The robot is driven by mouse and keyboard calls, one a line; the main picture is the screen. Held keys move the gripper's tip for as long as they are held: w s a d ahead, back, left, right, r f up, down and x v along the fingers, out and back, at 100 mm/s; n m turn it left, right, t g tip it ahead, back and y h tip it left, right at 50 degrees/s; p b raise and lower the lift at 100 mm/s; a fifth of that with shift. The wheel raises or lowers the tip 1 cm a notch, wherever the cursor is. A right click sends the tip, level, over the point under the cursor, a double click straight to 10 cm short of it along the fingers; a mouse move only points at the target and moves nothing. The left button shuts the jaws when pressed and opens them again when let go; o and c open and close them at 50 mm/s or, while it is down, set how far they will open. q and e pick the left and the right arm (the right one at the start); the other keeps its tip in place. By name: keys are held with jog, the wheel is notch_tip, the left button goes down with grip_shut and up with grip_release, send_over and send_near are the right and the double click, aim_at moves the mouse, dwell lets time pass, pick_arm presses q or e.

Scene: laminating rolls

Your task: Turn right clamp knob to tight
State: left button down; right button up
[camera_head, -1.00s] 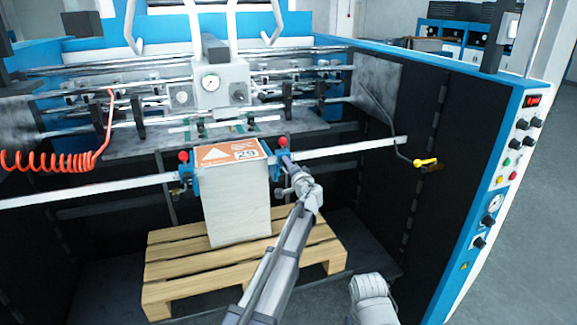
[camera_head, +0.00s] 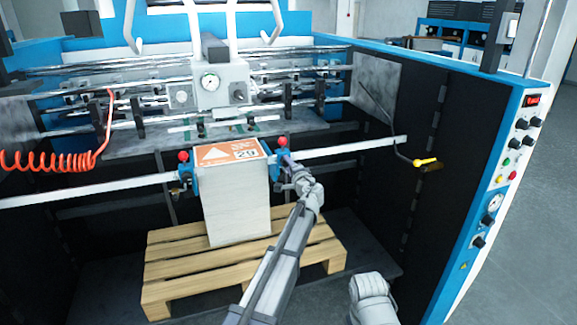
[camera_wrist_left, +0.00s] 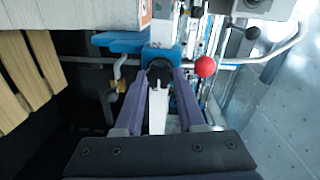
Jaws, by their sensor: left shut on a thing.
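The right clamp (camera_head: 276,161) is blue with a red ball on top and sits on the rail at the right side of the paper stack (camera_head: 238,205). My left gripper (camera_head: 284,158) is at this clamp and hides much of it. In the left wrist view, the fingers of my left gripper (camera_wrist_left: 160,80) are shut on the dark round right clamp knob (camera_wrist_left: 160,71), with the blue clamp body just beyond. The red ball (camera_wrist_left: 205,66) is right of the fingers, apart from them. The knob's turn angle cannot be read. My right gripper is out of view.
The left clamp (camera_head: 185,172) sits at the stack's other side. The stack stands on a wooden pallet (camera_head: 165,263). A metal rail (camera_head: 355,148) runs across. A yellow-handled lever (camera_head: 426,162) is at right, and a red coiled hose (camera_head: 55,160) at left.

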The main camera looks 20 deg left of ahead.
pick_arm(q)
jog(key=c, duration=0.5)
grip_release()
jog(key=v, duration=0.7)
jog(key=shift+s+d, duration=0.25)
jog(key=shift+s, duration=0.1)
jog(key=s+d+f+n+g+h, duration=0.2)
jog(key=s+d+f+g, duration=0.3)
jog(key=s, duration=0.8)
jog(key=s+d+f+n+g+h, duration=0.2)
jog(key=s+d+f+g, duration=0.3)
jog(key=s, duration=0.9)
jog(key=s+d+f+n+g+h, duration=0.1)
jog(key=s+d+f+g+h, duration=0.3)
jog(key=s+f, duration=0.6)
jog(key=s+d, duration=0.1)
jog(key=s, duration=0.3)
jog(key=shift+s+f+n+g+h, duration=0.15)
jog(key=shift+f+n+g+h, duration=0.15)
jog(key=shift+n+g, duration=0.1)
